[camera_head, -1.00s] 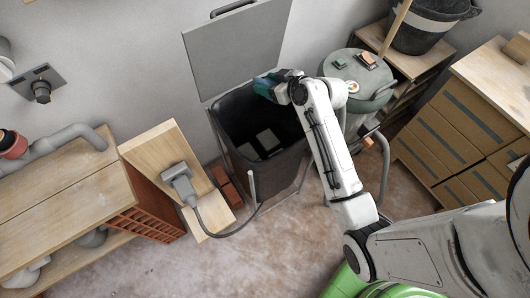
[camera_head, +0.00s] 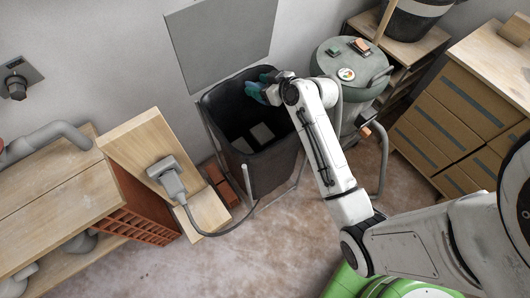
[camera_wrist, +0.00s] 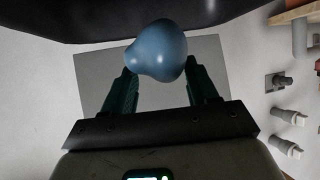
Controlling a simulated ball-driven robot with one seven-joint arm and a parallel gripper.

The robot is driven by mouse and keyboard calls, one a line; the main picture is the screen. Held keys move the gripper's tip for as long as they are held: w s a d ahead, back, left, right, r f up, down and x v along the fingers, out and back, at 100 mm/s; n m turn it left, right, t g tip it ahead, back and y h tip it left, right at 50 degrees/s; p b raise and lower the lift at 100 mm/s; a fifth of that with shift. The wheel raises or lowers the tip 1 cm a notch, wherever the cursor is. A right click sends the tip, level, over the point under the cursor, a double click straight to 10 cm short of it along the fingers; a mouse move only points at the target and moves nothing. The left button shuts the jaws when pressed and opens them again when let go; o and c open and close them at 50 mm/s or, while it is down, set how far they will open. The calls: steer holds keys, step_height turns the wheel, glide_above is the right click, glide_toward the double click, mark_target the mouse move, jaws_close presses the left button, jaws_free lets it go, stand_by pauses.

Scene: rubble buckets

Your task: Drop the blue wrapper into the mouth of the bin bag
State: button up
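The blue wrapper (camera_wrist: 158,52) is a smooth rounded lump between the fingertips of my gripper (camera_wrist: 160,75) in the wrist view. The fingers are dark green and touch or nearly touch its two sides. In the head view my gripper (camera_head: 262,88) is over the right part of the mouth of the black bin bag (camera_head: 277,170). The wrapper is hard to tell from the fingers there. The bag stands open in a metal frame, with a few pale flat pieces inside. Its dark edge (camera_wrist: 160,22) crosses the top of the wrist view.
A grey raised lid (camera_head: 222,40) stands behind the bag. A green-topped drum (camera_head: 350,62) stands close on the right, with wooden drawers (camera_head: 445,130) beyond. On the left are a wooden board (camera_head: 140,145) and bench (camera_head: 60,205).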

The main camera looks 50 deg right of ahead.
steer(key=o, duration=0.5)
steer(key=shift+c, duration=0.2)
steer(key=v, duration=1)
steer(key=shift+s, duration=0.4)
steer(key=shift+r, duration=0.15)
